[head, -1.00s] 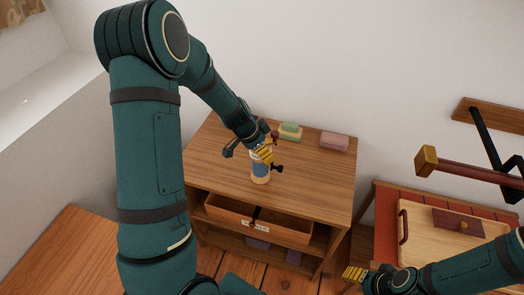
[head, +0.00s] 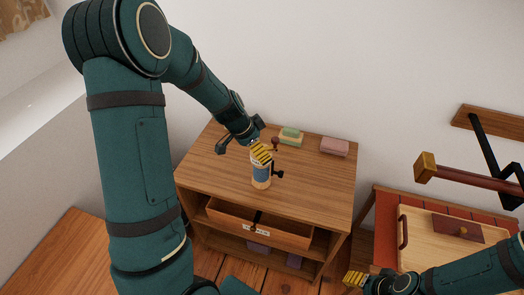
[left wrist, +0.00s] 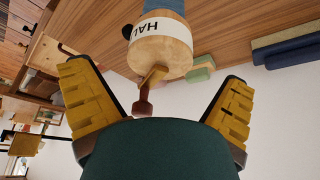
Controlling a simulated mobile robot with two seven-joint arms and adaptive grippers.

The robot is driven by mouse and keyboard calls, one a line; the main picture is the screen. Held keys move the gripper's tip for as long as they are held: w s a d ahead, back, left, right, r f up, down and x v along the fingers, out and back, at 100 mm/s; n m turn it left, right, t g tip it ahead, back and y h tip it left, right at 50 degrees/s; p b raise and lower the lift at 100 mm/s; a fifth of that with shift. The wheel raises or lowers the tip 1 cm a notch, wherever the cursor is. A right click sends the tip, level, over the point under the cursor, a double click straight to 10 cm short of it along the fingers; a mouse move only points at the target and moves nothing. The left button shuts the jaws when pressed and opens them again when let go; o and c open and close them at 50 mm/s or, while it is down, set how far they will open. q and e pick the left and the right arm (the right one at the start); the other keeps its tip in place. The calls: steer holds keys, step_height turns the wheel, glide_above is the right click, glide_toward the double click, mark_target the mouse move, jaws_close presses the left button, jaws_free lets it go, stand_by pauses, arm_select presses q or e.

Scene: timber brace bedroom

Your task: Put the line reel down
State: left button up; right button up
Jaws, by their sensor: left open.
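The line reel (head: 261,178) stands upright on the wooden cabinet top (head: 222,165). It is a pale wooden cylinder with a blue middle, a white label and a small crank. In the left wrist view the reel (left wrist: 161,52) shows its wooden end, white label band and crank knob, beyond the fingertips. My left gripper (head: 259,154) is behind and above the reel in the head view. Its yellow fingers (left wrist: 160,100) are spread wide with nothing between their tips. My right gripper (head: 354,279) is at the bottom right; its jaw opening is unclear.
A green and yellow block (head: 290,136) and a pink block (head: 334,147) lie at the back of the cabinet top. A drawer (head: 258,226) is pulled out below. A tray (head: 420,240) lies on the right, under a wall bracket (head: 480,180).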

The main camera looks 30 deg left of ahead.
arm_select(q)
steer(key=p+v, duration=0.1)
steer(key=v, duration=0.5)
steer(key=shift+s+r, duration=0.2)
steer(key=shift+r, duration=0.15)
arm_select(e)
steer(key=shift+r, duration=0.8)
arm_select(q)
steer(key=shift+a, duration=0.1)
